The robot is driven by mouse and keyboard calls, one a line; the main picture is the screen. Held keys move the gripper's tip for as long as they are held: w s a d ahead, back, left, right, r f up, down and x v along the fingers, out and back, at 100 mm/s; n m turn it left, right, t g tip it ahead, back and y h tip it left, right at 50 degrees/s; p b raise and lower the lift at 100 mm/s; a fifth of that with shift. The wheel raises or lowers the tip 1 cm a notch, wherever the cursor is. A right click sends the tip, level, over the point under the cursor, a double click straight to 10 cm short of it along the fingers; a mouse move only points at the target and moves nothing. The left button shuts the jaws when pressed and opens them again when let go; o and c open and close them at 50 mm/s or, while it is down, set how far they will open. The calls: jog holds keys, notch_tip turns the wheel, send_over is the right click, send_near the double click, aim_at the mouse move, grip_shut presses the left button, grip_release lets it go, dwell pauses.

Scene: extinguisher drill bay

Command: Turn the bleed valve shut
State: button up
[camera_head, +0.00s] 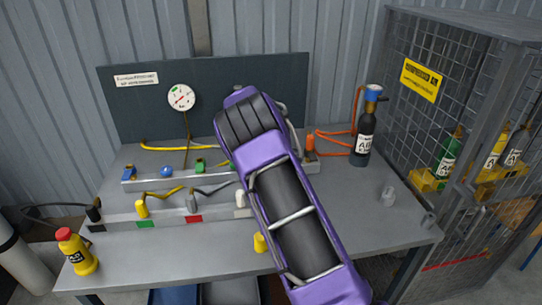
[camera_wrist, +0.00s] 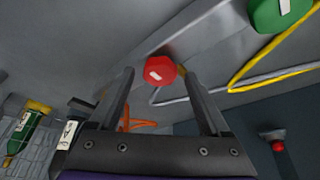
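A red faceted knob (camera_wrist: 160,70) with a white mark shows in the wrist view, in front of a grey metal rail; I take it to be the bleed valve, but no readable label confirms this. My gripper (camera_wrist: 159,74) is open, with one dark finger on each side of the knob in the picture. I cannot tell whether the fingers reach around it or stop short; no contact is visible. A green knob (camera_wrist: 282,12) sits to the upper right. In the head view my purple arm hides the gripper and the red knob.
The grey bench (camera_head: 190,242) holds a valve rail (camera_head: 150,183) with blue and green handles, yellow hoses and a round gauge (camera_head: 181,97) behind. A dark cylinder (camera_head: 363,138) with orange hoses stands right, beside a mesh cage (camera_head: 440,120). A yellow bottle (camera_head: 82,260) stands front left.

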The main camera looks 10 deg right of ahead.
jog(key=v, duration=1.7)
jog(key=shift+r+p, duration=0.25)
jog(key=shift+p, duration=0.2)
jog(key=shift+d, duration=0.1)
